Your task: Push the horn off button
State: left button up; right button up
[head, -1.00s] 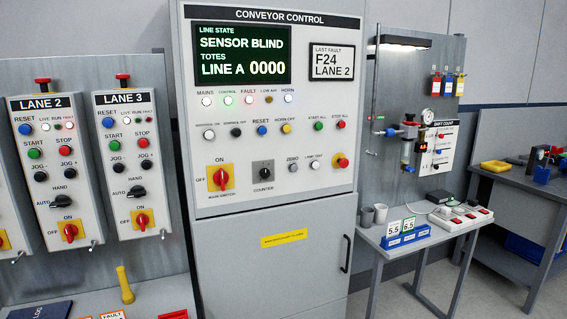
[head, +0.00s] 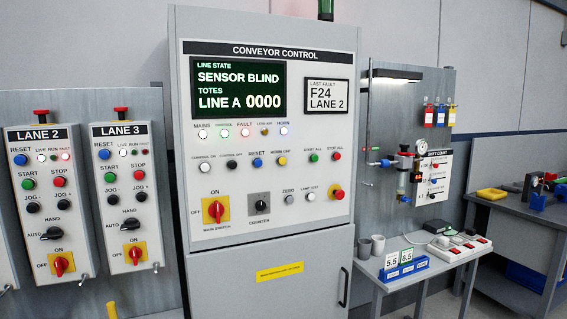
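The horn off button (head: 282,160) is a small yellow button on the conveyor control panel (head: 225,240), in the middle row. The blue reset button (head: 257,162) is to its left and the green start all button (head: 314,158) to its right. The white horn lamp (head: 284,131) above it looks lit. Nothing touches or covers the button. Neither of my grippers is in view.
Lane 2 (head: 48,215) and lane 3 (head: 127,200) boxes stand left of the cabinet. A small table (head: 400,275) with cups and a blue bin is at right, beside a darker workbench (head: 520,215). A yellow handle (head: 111,310) shows at the bottom left.

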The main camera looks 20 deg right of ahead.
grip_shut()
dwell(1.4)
